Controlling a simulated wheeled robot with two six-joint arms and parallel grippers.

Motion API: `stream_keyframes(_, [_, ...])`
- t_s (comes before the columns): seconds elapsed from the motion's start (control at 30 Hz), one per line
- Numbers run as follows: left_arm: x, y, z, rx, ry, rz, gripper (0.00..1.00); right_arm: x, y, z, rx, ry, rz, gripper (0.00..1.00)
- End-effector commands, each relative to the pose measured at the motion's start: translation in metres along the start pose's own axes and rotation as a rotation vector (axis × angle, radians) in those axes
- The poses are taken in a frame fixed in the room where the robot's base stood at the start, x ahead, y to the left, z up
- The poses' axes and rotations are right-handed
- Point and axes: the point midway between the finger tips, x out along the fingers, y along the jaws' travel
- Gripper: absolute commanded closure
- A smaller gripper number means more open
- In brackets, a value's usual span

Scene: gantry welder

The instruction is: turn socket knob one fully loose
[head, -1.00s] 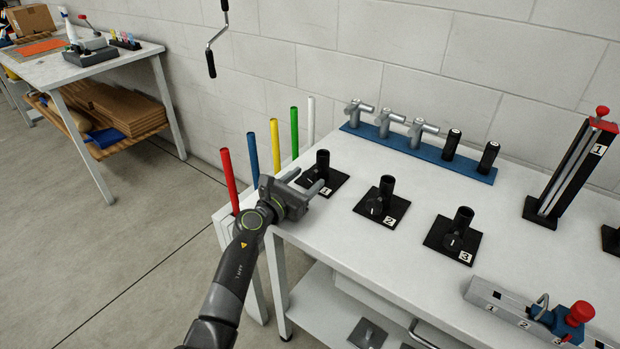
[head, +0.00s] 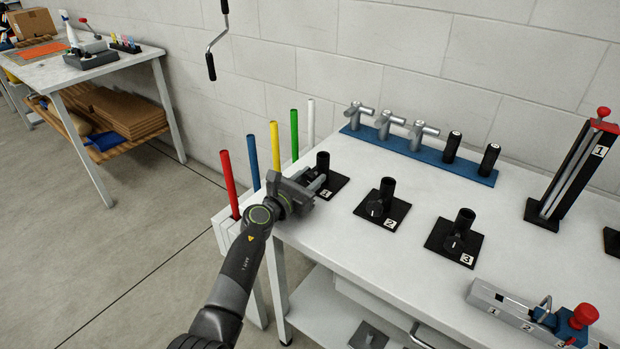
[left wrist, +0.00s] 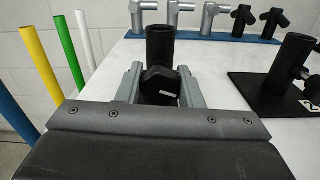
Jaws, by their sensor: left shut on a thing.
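Socket one is a black upright tube (head: 322,160) on a black base plate labelled 1, at the table's left end. Its black knob (left wrist: 160,83) shows in the left wrist view on the near side of the tube, with a pale mark on its face. My left gripper (head: 316,182) is at socket one, its two grey fingers on either side of the knob and shut on it. It hides most of the knob in the head view. I do not see my right gripper.
Sockets two (head: 388,190) and three (head: 464,222) stand to the right, each with a knob. Colored rods, such as the red one (head: 229,176), stand at the table's left edge. A blue rack (head: 425,150) with handles lies at the back. A clamp bar (head: 510,305) is at the front right.

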Motion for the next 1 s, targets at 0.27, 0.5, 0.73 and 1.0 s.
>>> stream_keyframes(0.27, [0.0,0.001,0.004,-0.257,0.003,-0.001,0.89,-0.024,0.002,-0.003,0.0,0.0,0.0,0.49])
stream_keyframes(0.5, [0.0,0.001,0.001,-0.483,0.002,0.0,0.89,-0.035,0.003,-0.004,0.0,0.0,0.0,0.49])
stream_keyframes(0.73, [0.0,0.001,-0.001,-0.499,0.001,0.0,0.89,-0.033,0.003,-0.004,0.0,0.0,0.0,0.49])
stream_keyframes(1.0, [0.0,0.001,-0.001,-0.497,0.001,0.0,0.45,-0.033,0.003,-0.004,0.0,0.0,0.0,0.49])
